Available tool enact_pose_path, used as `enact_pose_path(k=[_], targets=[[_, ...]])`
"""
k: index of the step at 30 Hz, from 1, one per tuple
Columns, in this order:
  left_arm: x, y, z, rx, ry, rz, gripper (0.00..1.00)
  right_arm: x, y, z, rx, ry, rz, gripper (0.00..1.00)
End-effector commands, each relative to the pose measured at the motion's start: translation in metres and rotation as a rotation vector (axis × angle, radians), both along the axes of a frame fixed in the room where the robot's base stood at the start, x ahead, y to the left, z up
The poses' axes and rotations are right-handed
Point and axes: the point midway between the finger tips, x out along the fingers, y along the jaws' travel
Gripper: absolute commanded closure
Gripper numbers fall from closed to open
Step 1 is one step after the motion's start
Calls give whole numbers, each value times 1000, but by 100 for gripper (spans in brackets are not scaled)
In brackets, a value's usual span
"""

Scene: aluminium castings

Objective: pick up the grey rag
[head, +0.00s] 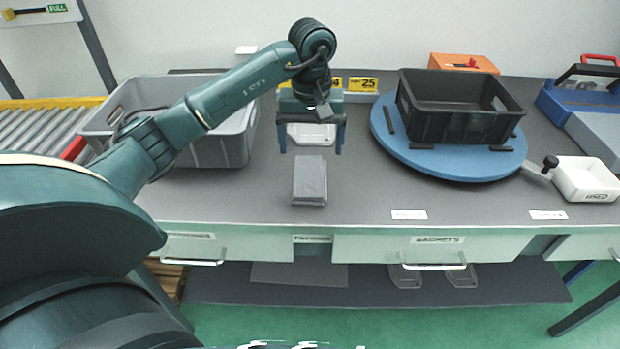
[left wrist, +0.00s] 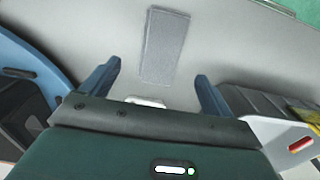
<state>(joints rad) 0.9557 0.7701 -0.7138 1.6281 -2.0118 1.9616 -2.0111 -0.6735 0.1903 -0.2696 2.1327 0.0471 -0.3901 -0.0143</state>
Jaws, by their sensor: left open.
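The grey rag (head: 309,181) lies folded in a flat rectangle on the grey workbench (head: 370,205), near its front edge. It also shows in the left wrist view (left wrist: 164,46), beyond the fingertips and between their lines. My left gripper (head: 311,149) is open and empty, with its two blue fingers pointing down behind the rag, on its far side. The fingers also show in the left wrist view (left wrist: 156,78), spread wide apart. The rag is clear of both fingers. My right gripper is in neither view.
A white dish (head: 311,135) sits behind the left fingers. A grey crate (head: 225,152) stands at left. A black crate (head: 455,118) stands on a blue turntable (head: 450,164) at right. A white tray (head: 588,180) is farther right. The bench around the rag is clear.

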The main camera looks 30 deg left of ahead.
Motion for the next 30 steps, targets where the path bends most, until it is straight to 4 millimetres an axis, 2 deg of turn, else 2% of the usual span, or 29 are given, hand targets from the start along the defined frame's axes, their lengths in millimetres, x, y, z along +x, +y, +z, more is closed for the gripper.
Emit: enact_pose_path(k=[3,11,18,22,28,30], targets=[[0,0,-19,-2,2,1,13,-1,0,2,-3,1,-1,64],[0,1,-38,-5,2,1,13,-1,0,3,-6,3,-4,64],[0,5,-74,-6,2,0,13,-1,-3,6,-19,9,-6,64],[1,5,-82,-5,-2,1,13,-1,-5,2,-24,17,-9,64],[1,6,-82,-4,-3,1,13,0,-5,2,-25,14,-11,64],[1,6,-82,-4,-3,1,18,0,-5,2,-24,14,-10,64]])
